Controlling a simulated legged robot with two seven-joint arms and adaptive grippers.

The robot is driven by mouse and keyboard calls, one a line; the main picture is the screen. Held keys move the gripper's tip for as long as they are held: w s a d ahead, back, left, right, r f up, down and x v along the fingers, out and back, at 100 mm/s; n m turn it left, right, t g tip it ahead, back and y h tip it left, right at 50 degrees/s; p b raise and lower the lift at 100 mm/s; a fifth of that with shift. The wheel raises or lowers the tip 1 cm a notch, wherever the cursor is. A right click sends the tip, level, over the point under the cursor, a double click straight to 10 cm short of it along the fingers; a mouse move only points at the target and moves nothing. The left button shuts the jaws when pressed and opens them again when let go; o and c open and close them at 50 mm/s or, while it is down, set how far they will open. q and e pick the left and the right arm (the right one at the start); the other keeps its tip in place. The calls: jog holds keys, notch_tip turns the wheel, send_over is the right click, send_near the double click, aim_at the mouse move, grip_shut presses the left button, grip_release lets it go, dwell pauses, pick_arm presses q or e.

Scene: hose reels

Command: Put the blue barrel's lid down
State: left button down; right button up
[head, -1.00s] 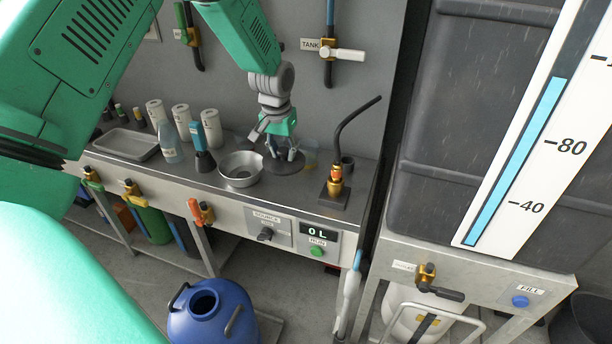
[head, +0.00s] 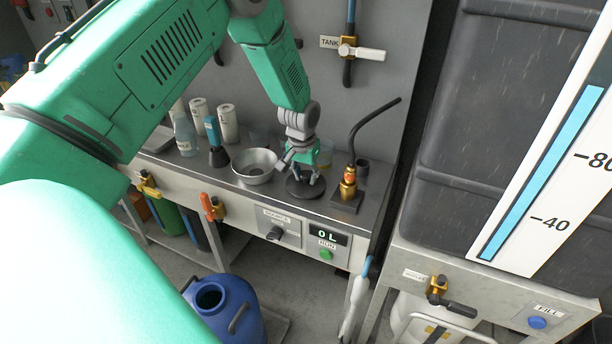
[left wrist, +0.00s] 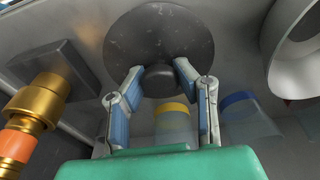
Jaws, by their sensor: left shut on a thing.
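I cannot tell whether the lid's underside touches the bench. The blue barrel (head: 232,318) stands on the floor below, its mouth open. My right gripper is out of view.
The metal bowl (head: 255,165) is close to the lid's left. Yellow-topped and blue-topped clear containers (left wrist: 174,122) are close to the gripper. The bench's front edge is just below the lid.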

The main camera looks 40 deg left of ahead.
pick_arm(q)
jog(key=shift+r, duration=0.1)
jog(key=c, duration=1.3)
grip_release()
jog(key=shift+o, duration=0.2)
jog(key=shift+a+f, duration=0.15)
jog(key=shift+f, duration=0.05)
jog(key=shift+r, duration=0.1)
